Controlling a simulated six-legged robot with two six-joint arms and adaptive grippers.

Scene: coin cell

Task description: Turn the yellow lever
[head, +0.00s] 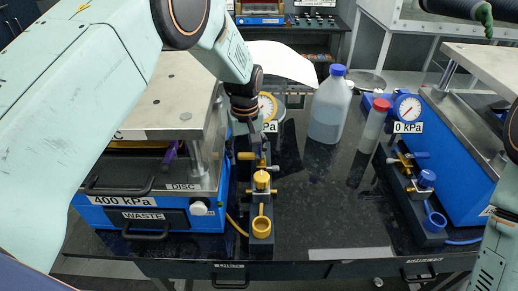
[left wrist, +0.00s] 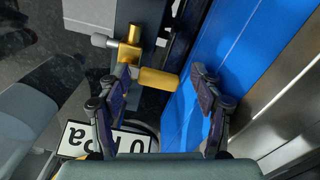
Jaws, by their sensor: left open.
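The yellow lever (head: 246,156) sticks out to the left from a brass valve (head: 262,160) on the left dark valve block, beside the blue press. In the left wrist view the yellow lever (left wrist: 158,79) lies between the tips of my open left gripper (left wrist: 164,88). The left finger is close to it and a gap shows on the right; contact cannot be told. In the head view my left gripper (head: 253,128) points down just above the valve. A yellow knob (head: 261,181) and a yellow ring (head: 261,226) sit nearer on the same block. My right gripper is out of view.
A blue press marked 400 kPa (head: 122,202) stands left of the valve. A yellow gauge (head: 267,106) is behind it. A white bottle (head: 328,112) and a red-capped tube (head: 375,125) stand to the right. A second press (head: 470,165) has blue valve parts. The front middle table is clear.

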